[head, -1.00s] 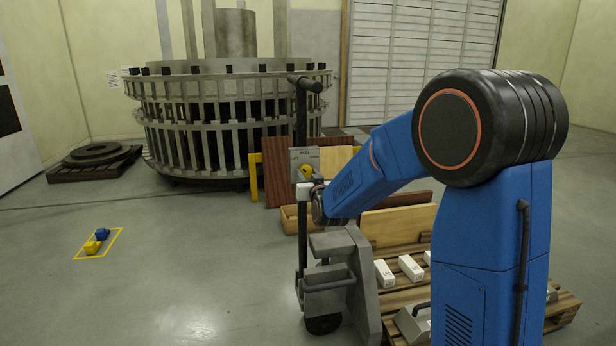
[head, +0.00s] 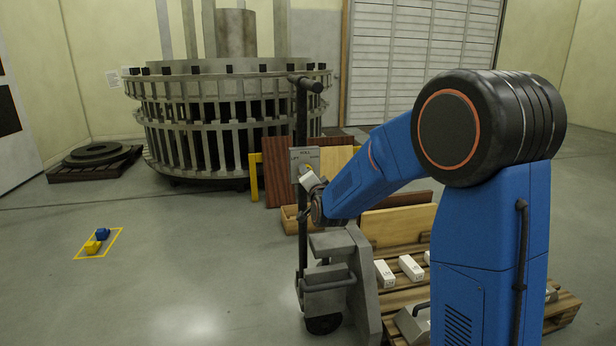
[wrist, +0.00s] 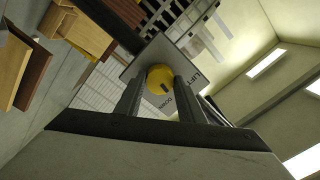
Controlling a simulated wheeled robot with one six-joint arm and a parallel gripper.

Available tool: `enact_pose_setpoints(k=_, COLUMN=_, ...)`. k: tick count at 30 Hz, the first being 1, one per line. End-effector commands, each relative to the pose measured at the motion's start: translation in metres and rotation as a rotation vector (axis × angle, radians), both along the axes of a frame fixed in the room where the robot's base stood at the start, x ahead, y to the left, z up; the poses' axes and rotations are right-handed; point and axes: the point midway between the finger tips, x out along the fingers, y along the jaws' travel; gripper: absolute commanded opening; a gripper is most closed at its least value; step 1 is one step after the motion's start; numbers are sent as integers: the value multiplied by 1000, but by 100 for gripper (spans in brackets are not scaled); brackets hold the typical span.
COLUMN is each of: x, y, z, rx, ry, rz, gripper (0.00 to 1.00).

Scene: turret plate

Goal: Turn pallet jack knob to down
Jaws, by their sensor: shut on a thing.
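The yellow knob (wrist: 159,79) sits on a grey label plate in the wrist view, between the two dark fingers of my gripper (wrist: 161,88). My gripper is shut on the knob. A dark slot shows on the knob's face. The plate (wrist: 190,55) shows tilted in this view, with "LIFT" lettering at its right and smaller letters below the knob. In the head view the plate (head: 305,158) is on the pallet jack's upright (head: 301,115), and my white gripper body mostly hides the knob.
The pallet jack's grey body (head: 335,245) stands below the plate. A wooden pallet (head: 555,312) with white blocks (head: 411,267) and boards is to the right. A large slatted ring structure (head: 230,130) stands behind. The floor at left is clear around a yellow-outlined patch (head: 98,243).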

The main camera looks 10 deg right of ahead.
Motion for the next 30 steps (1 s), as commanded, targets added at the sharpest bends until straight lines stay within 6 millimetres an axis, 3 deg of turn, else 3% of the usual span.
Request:
enact_pose_setpoints(k=18, x=0, y=0, z=0, rx=535, ry=1, rz=-1, gripper=13)
enact_pose_setpoints(k=30, x=0, y=0, z=-1, rx=699, ry=2, rz=-1, gripper=13)
